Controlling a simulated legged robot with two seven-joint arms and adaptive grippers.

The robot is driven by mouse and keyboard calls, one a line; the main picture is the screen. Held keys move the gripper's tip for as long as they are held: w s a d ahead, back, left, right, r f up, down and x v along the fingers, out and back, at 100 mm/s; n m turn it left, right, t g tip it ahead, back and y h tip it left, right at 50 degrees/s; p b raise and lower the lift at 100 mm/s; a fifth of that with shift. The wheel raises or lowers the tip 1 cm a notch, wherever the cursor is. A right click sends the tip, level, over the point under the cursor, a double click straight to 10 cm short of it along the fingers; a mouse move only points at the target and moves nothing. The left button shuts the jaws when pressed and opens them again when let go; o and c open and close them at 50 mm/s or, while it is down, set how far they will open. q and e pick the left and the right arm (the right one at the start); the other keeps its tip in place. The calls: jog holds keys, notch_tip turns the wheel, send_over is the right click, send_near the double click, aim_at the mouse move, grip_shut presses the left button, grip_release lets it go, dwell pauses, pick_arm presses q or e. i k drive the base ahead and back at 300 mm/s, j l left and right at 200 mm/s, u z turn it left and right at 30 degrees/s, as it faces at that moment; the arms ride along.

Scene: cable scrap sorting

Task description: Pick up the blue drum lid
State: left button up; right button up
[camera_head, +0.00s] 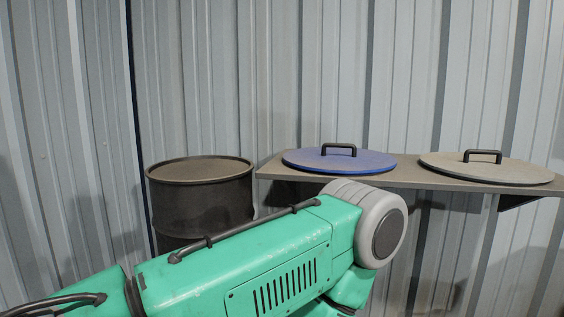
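The blue drum lid (310,161) lies flat on a wall shelf (420,180), left of the middle of the shelf. It is a round blue disc with a dark bar handle (338,147) standing up from its top. A green arm of mine comes in from the lower left and ends at a grey rounded joint just below and in front of the shelf. It hides part of the shelf's front edge under the blue lid. Neither gripper shows in the view.
A grey-beige lid (487,171) with a dark handle lies on the shelf to the right of the blue one. A dark drum (200,200) with a brownish top stands left of the shelf. A corrugated metal wall (300,70) is close behind everything. The space above the lids is clear.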

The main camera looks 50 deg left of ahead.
aim_at(334, 159)
jog(key=u, duration=1.25)
jog(key=j, duration=0.1)
